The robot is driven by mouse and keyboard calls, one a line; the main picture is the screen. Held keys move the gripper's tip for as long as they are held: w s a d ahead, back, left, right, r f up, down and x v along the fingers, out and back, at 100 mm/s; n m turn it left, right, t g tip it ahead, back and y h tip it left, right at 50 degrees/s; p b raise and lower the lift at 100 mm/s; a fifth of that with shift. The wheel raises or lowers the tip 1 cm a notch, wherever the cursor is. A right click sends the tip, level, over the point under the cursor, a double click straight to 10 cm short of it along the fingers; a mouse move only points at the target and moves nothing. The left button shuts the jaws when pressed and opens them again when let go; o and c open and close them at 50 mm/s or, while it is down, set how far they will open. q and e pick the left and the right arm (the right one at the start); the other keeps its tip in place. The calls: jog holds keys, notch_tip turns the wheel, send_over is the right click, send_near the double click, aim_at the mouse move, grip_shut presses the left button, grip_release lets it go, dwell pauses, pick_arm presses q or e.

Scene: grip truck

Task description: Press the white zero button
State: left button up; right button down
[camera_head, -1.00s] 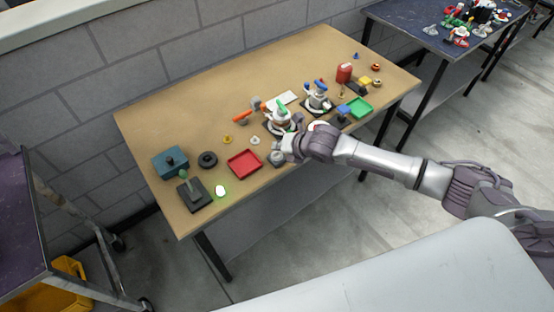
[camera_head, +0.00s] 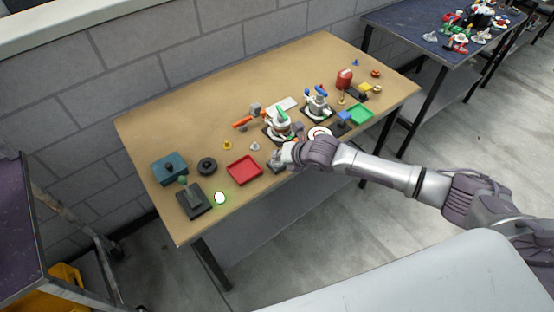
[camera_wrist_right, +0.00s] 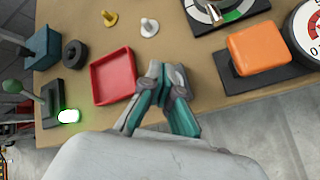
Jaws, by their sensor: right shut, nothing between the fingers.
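A small white knob-like piece (camera_wrist_right: 149,27) stands on the table beside a yellow one (camera_wrist_right: 110,18); it also shows in the head view (camera_head: 254,146). A white lit dome with a green glow (camera_head: 220,198) sits by the near left edge, and in the right wrist view (camera_wrist_right: 68,116). I cannot read a zero on either. My right gripper (camera_wrist_right: 166,78) is shut and empty, just right of the red tray (camera_wrist_right: 114,78), apart from both white things. In the head view the right gripper (camera_head: 281,157) is at the table's front edge. My left gripper is out of view.
A green-knobbed lever box (camera_head: 194,201), black ring (camera_head: 207,166) and blue box (camera_head: 169,168) stand left. The table's back left is clear.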

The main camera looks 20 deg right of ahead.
jog(key=shift+f, duration=0.1)
dwell(0.5)
jog(key=shift+f, duration=0.35)
jog(key=shift+r+p, duration=0.4)
jog(key=shift+p, duration=0.05)
jog(key=shift+r, duration=0.1)
notch_tip(320, 180, up, 6)
jog(key=p, duration=0.5)
jog(key=shift+p, duration=0.4)
